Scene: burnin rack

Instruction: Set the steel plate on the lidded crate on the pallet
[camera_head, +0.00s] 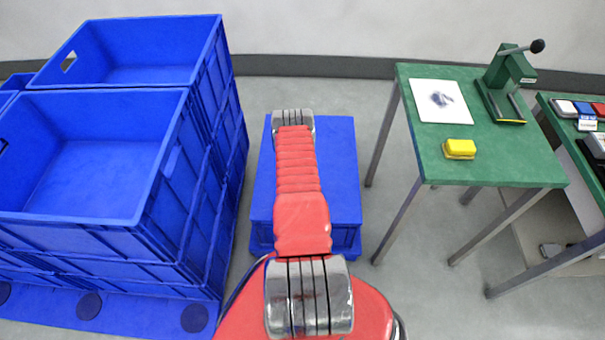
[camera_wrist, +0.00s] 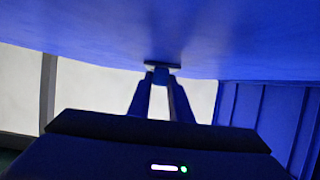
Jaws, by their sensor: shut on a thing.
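The lidded crate (camera_head: 342,165) is blue, with a flat closed lid, and stands in the middle of the head view. A low blue base, the pallet, shows only as a narrow edge at its foot. My arm reaches out over the lid and hides part of it and my gripper in the head view. In the wrist view my gripper (camera_wrist: 161,72) is shut on a thin grey piece, the steel plate (camera_wrist: 162,65), seen nearly edge-on as a small sliver. A broad blue surface (camera_wrist: 200,35) lies just past the fingertips. I cannot tell whether the plate touches it.
Open blue crates (camera_head: 120,150) are stacked close on the left. A green table (camera_head: 425,130) on the right holds a white sheet (camera_head: 439,101), a yellow block (camera_head: 459,148) and a green press (camera_head: 507,85). A second table is at the far right. Bare floor shows between them.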

